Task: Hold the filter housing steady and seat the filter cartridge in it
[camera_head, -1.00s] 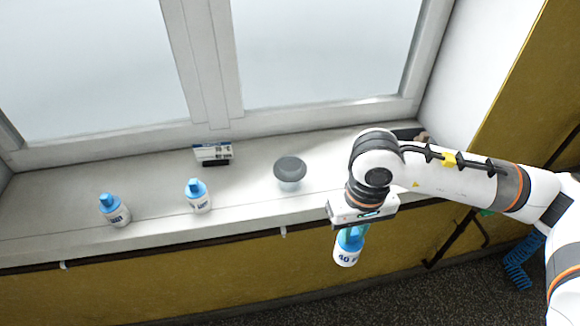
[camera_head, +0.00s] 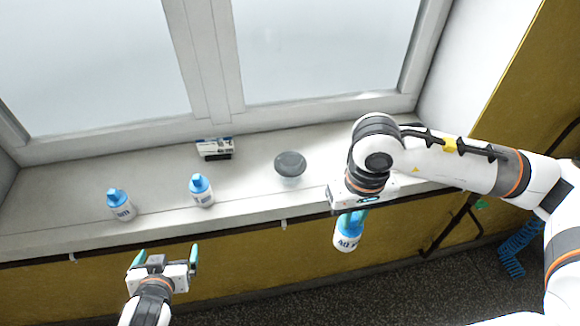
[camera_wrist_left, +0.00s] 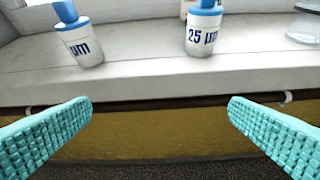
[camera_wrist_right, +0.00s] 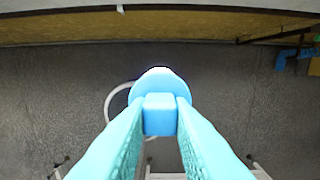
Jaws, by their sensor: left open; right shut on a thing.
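My right gripper (camera_head: 362,202) is shut on a white cartridge (camera_head: 347,238) marked 40, by its blue top. It hangs in front of the sill, over the floor. In the right wrist view the blue top (camera_wrist_right: 160,114) sits between the fingers. A round clear vessel with a dark grey top (camera_head: 290,164), which looks like the filter housing, stands on the sill, left of the right gripper. My left gripper (camera_head: 165,257) is open and empty in front of the sill. Two more blue-topped cartridges stand on the sill, one at far left (camera_head: 121,210) and one marked 25 µm (camera_wrist_left: 202,40).
A small white box with blue print (camera_head: 214,146) stands at the back of the sill (camera_head: 245,185), near the window frame. The sill's front edge lies just beyond the left gripper. A blue coiled hose (camera_head: 515,248) hangs at lower right.

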